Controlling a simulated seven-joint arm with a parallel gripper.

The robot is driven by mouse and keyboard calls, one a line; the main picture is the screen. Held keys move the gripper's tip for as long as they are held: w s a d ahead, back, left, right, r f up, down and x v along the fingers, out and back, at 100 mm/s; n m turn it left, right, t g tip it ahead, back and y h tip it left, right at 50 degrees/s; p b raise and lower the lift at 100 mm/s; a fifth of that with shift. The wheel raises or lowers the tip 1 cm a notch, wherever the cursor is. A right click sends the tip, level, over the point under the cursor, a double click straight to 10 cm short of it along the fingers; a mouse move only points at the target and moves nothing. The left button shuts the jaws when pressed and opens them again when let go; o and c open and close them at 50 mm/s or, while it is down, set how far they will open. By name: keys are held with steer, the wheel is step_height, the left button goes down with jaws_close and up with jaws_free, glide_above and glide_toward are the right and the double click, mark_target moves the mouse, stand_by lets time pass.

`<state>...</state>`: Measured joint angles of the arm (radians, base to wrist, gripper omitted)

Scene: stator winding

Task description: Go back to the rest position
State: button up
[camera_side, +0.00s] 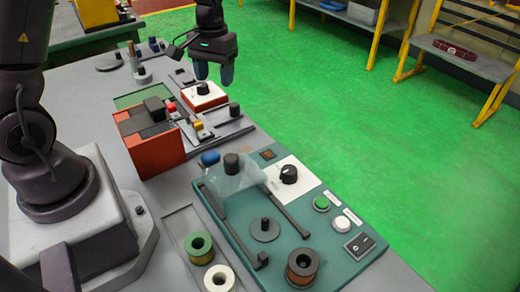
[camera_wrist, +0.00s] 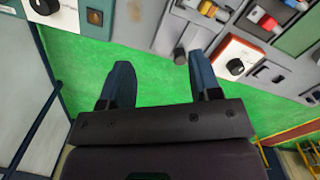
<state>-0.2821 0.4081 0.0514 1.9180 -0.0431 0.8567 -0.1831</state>
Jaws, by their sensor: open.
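My gripper (camera_side: 213,76) hangs in the upper middle of the side view, fingers pointing down, above and behind the white box with a black knob (camera_side: 204,95). In the wrist view my gripper (camera_wrist: 158,85) shows two blue fingers spread apart with nothing between them. The teal winding machine (camera_side: 345,260) stands at the front right of the table, with a clear cover (camera_side: 236,178), a black knob (camera_side: 289,174), a green button (camera_side: 322,203) and a black switch (camera_side: 359,244). A copper-coloured spool (camera_side: 302,265) sits on it.
A green spool (camera_side: 199,246) and a white spool (camera_side: 219,279) stand in a tray at the front. An orange box (camera_side: 153,152) with dark parts is mid-table. Green floor (camera_side: 330,110) lies clear beyond the table, with yellow-framed shelves (camera_side: 470,62) at the back right.

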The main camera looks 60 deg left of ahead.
steer(key=s+d+r+m+t, duration=0.6)
steer(key=s+d+r, duration=0.5)
steer(key=s+r, duration=0.4)
steer(key=shift+s+d+r, duration=0.15)
steer(key=shift+s+d, duration=0.25)
steer(key=shift+s, duration=0.1)
